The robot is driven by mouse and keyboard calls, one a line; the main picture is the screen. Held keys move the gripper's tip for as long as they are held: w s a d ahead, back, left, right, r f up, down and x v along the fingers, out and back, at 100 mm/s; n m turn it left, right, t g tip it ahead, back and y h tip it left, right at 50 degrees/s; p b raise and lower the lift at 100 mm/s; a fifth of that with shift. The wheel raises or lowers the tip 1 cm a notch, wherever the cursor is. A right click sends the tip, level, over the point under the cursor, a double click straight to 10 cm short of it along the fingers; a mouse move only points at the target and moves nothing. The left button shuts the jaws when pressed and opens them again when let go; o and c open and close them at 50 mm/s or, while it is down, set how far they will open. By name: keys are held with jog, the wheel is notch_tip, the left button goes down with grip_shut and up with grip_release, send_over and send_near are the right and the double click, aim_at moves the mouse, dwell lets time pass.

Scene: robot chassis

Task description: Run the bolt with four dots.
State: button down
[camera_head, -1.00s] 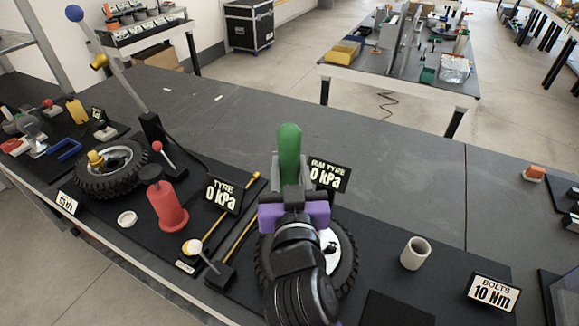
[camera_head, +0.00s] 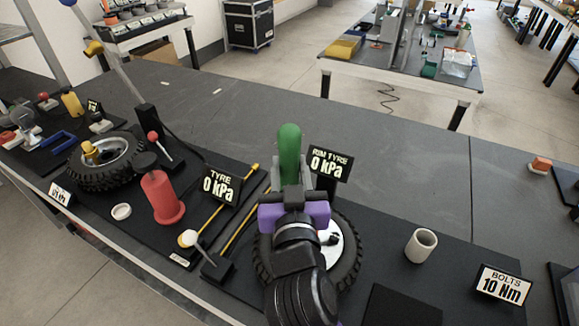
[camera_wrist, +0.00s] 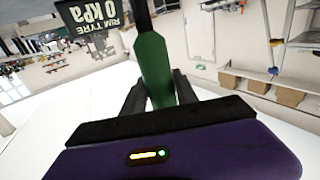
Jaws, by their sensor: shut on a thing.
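My gripper (camera_head: 291,184) is shut on a green handle (camera_head: 289,145), which stands upright above the wheel area. The handle also shows between the dark fingers in the wrist view (camera_wrist: 155,68). Below and behind my arm is a wheel with a black tyre (camera_head: 352,262) and a white rim (camera_head: 343,243). My arm covers much of this wheel. Dark parts show on the rim, but I cannot make out a bolt with four dots. A sign reading "BOLTS 10 Nm" (camera_head: 502,284) stands at the right. What the lower end of the green-handled thing touches is hidden.
A "RIM TYRE 0 kPa" sign (camera_head: 331,162) stands close behind the handle. A white cup (camera_head: 420,245) is to the right. The bench behind is mostly clear.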

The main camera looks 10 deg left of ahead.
aim_at(290, 154)
jog(key=shift+f+b, duration=0.3)
jog(key=shift+f, duration=0.1)
dwell(0.9)
jog(key=shift+r+p, duration=2.1)
jog(key=shift+r, duration=0.85)
